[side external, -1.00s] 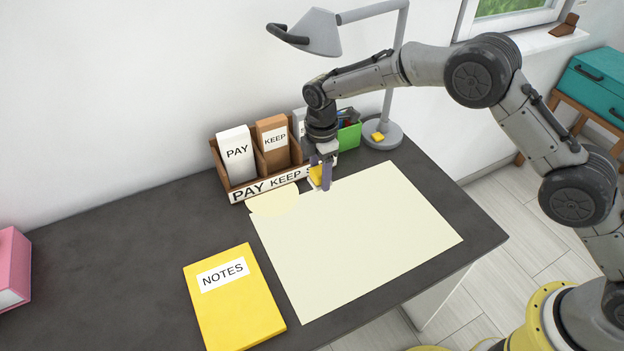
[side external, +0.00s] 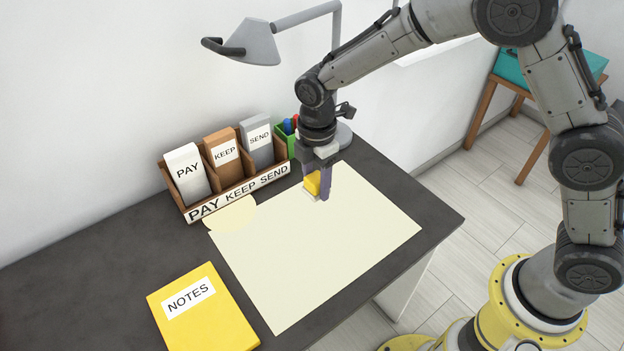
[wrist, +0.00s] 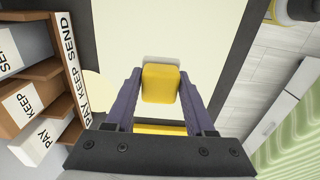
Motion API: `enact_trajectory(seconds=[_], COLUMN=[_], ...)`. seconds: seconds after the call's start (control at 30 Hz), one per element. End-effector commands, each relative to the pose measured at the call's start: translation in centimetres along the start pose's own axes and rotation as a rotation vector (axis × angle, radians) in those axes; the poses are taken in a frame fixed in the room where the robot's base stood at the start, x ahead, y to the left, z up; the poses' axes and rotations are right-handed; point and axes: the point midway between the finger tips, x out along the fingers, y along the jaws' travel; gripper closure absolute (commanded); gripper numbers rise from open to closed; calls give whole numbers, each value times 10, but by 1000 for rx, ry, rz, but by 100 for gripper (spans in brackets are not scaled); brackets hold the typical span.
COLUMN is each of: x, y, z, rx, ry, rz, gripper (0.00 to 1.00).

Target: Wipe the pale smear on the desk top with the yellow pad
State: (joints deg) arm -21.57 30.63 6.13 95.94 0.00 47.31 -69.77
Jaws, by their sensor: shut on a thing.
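The yellow pad (side external: 313,184) has a pale underside and is held in my gripper (side external: 320,189). My gripper is shut on it, low over the upper edge area of the large cream sheet (side external: 310,245); I cannot tell whether the pad touches the sheet. In the wrist view the pad (wrist: 160,84) sits between the two purple fingers. A pale rounded patch (side external: 231,214), which looks like the smear, lies on the dark desk top (side external: 110,240) at the sheet's corner, left of the pad and apart from it. Part of it (wrist: 97,86) shows in the wrist view.
A wooden organiser (side external: 238,195) labelled PAY KEEP SEND stands behind the patch, close to it. A yellow NOTES book (side external: 205,320) lies at the front left. A desk lamp (side external: 248,42) and a green pen holder (side external: 284,137) are at the back. The sheet is clear.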

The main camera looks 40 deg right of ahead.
Motion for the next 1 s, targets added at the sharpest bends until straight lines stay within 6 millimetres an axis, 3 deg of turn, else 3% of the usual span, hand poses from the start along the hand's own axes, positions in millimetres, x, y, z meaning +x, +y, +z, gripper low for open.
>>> enact_trajectory(seconds=[0.1, 0.13, 0.37, 0.67, 0.87, 1.0], x=[0, 0, 0, -1, 12, 26], y=[0, 0, 0, 8, 6, -9], z=[0, 0, 0, -5, -59, -107], rx=[0, 0, 0, 112, 163, 146], ry=[0, 0, 0, 7, 14, 15], rz=[0, 1, 1, 16, 23, 20], gripper=[100, 51, 90, 90, 90, 90])
